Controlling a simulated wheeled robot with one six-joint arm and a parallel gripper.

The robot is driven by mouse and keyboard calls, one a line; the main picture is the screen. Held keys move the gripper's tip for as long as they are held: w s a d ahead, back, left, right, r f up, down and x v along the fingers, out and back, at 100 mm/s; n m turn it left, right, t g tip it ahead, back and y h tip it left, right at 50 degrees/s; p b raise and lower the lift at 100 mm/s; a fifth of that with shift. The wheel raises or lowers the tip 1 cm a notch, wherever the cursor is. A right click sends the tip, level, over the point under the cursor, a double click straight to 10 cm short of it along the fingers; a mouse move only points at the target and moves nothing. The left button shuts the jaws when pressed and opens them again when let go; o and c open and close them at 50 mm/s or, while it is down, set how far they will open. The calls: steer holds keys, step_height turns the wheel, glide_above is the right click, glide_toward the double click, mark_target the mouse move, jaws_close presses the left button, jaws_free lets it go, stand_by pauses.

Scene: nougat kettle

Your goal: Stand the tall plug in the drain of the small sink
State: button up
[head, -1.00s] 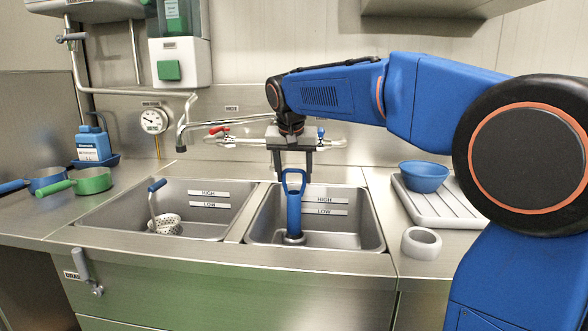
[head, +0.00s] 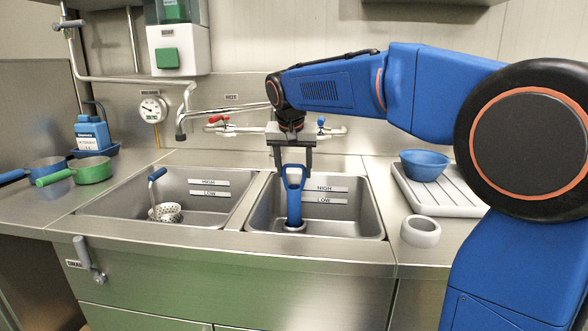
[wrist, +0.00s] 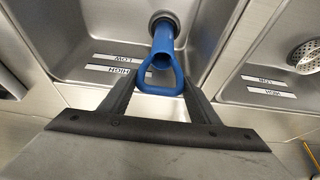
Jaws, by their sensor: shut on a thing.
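The tall blue plug (head: 294,205) with a loop handle is in the right-hand, smaller sink (head: 352,222). It stands close to upright, its lower end at a grey ring on the sink floor. I cannot tell whether it is seated in the drain. My gripper (head: 294,174) is shut on the plug's loop handle from above. In the wrist view, the plug (wrist: 163,45) runs from the handle between my fingers (wrist: 160,90) down to a dark round spot on the sink floor, partly hidden by the plug.
The larger left sink (head: 110,205) holds a perforated strainer (head: 166,212) with a blue-tipped handle. A blue bowl (head: 424,165) sits on a ribbed drainboard (head: 450,200), with a white ring (head: 420,232) in front. The faucet (head: 215,110) passes behind my gripper.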

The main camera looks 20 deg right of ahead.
steer(key=shift+f, duration=0.5)
steer(key=o, duration=1.6)
steer(key=v, duration=1.7)
steer(key=shift+s+r, duration=0.1)
steer(key=shift+s, duration=0.05)
steer(key=x, duration=1.7)
